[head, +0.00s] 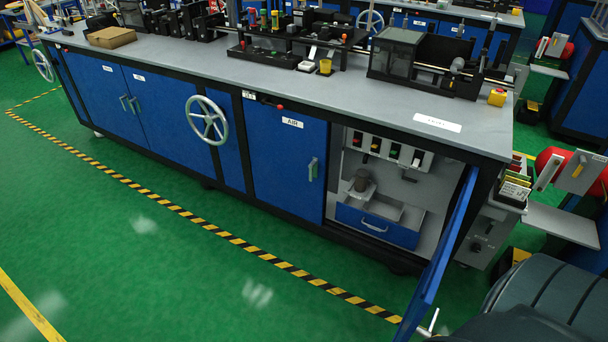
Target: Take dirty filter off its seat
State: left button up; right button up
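A grey cylindrical piece (362,181), which may be the dirty filter, stands upright on a light round base (361,194) inside the open cabinet under the bench. It is small in the picture, so I cannot tell whether it is dirty or how it is fixed. Neither of my grippers shows in the head view, and nothing is seen touching the piece.
The open blue door (437,262) stands out at the cabinet's right side. A blue-fronted drawer (376,226) with light compartments sits low inside. Several coloured parts line a panel (388,147) above. Green floor (190,255) in front is clear.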

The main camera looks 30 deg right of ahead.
aim_at(362, 176)
jog(key=i+j+u, duration=0.3)
jog(key=i, duration=0.3)
jog(key=i+z, duration=0.25)
jog(key=i+j+z, duration=0.25)
jog(key=i+l+z, duration=0.15)
jog(key=z, duration=0.35)
jog(key=i+z, duration=0.65)
jog(key=z, duration=0.3)
jog(key=i+l+z, duration=0.15)
jog(key=i+z, duration=0.15)
jog(key=z, duration=0.15)
jog(key=i+z, duration=0.6)
jog(key=z, duration=0.25)
jog(key=i+z, duration=0.2)
jog(key=i, duration=0.2)
jog(key=k+l, duration=0.1)
jog(key=k, duration=0.1)
